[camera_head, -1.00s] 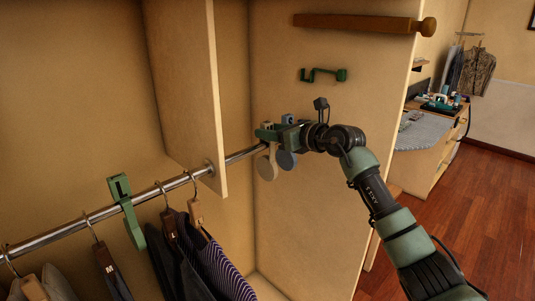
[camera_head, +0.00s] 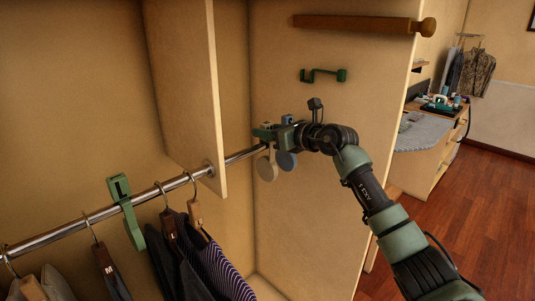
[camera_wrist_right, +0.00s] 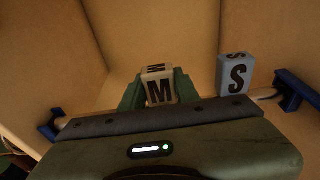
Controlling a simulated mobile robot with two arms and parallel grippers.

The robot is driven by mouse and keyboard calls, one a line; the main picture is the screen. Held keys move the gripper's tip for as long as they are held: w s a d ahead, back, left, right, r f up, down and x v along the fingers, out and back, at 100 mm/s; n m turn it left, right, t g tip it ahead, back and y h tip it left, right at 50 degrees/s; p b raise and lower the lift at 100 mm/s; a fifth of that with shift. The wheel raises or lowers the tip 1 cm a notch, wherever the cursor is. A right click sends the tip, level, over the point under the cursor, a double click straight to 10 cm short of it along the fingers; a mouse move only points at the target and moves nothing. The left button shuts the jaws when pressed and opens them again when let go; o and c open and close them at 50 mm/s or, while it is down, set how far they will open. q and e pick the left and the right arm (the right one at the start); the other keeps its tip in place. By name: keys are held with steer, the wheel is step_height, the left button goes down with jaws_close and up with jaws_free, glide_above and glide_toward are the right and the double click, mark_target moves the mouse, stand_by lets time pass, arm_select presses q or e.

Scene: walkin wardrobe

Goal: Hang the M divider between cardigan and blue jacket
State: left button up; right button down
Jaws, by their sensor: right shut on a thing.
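The cream M divider (camera_head: 266,170) is at the far right end of the rail; its M block (camera_wrist_right: 160,88) shows in the right wrist view. My right gripper (camera_head: 266,132) is shut on this block. I cannot tell whether the divider still rests on the rail. Clothes hang on the near rail: a dark garment on a hanger marked M (camera_head: 108,268), dark clothes on a hanger marked L (camera_head: 170,232), and a purple striped garment (camera_head: 222,270). I cannot tell which are the cardigan and the blue jacket. My left gripper is not in view.
A blue-grey S divider (camera_wrist_right: 234,76) hangs close beside the M divider. A green L divider (camera_head: 126,212) hangs on the metal rail (camera_head: 65,230) among the clothes. A vertical panel (camera_head: 190,90) stands between the two rail parts. A green hook (camera_head: 325,74) is on the side wall.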

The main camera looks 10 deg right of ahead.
steer(key=shift+r, duration=0.1)
steer(key=shift+r+p, duration=0.85)
steer(key=shift+r, duration=0.3)
